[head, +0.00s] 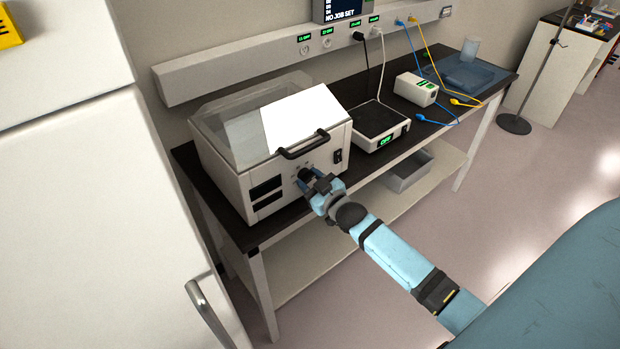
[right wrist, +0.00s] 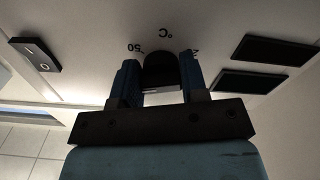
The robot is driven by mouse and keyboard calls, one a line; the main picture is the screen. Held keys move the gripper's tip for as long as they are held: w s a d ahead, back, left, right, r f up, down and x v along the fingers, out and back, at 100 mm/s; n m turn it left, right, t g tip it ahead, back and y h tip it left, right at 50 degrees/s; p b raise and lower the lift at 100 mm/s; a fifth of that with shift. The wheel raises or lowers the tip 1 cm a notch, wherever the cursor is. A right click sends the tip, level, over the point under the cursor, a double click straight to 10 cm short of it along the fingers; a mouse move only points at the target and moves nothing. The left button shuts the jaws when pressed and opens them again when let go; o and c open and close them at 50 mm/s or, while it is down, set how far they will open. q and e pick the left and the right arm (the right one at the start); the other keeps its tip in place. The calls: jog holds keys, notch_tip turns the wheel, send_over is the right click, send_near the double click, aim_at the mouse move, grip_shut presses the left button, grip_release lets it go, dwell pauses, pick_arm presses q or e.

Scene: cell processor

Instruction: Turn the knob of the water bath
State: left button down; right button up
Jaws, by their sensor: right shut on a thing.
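The water bath (head: 230,165) is a white box with a clear lid, standing on the dark bench at the left. Its black knob (right wrist: 160,68) is on the front panel, with "°C" and "50" printed around it. My right gripper (right wrist: 161,85) is shut on the knob, one blue finger on each side. In the head view the right gripper (head: 312,180) is at the water bath's front face and hides most of the knob. My left gripper is not in view.
A black handle (head: 303,146) juts out above the knob. A rocker switch (right wrist: 35,54) and two dark displays (right wrist: 252,68) flank it. A hot-plate-like device (head: 380,125) stands to the right. A white cabinet (head: 80,200) is close at left.

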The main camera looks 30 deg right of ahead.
dwell(0.5)
jog(key=o, duration=0.9)
jog(key=s, duration=0.4)
jog(key=s+b, duration=0.1)
jog(key=s, duration=0.4)
jog(key=s+d+b, duration=0.1)
jog(key=s, duration=0.3)
jog(key=shift+s, duration=0.4)
jog(key=s+a+f+g, duration=0.2)
jog(key=s+a+f, duration=0.2)
jog(key=a, duration=0.2)
jog(key=s+a+f+g+y, duration=0.1)
jog(key=s+a+f+g, duration=0.1)
jog(key=s+a+f, duration=0.3)
jog(key=s+a+f+m+g, duration=0.1)
jog(key=s+a+f+g, duration=0.2)
jog(key=a, duration=0.4)
jog(key=shift+s+f+y+p, duration=0.15)
jog(key=shift+s+f, duration=0.25)
jog(key=shift+s, duration=0.2)
jog(key=shift+s+f+y+p, duration=0.15)
jog(key=shift+s+f, duration=0.25)
jog(key=shift+s, duration=0.15)
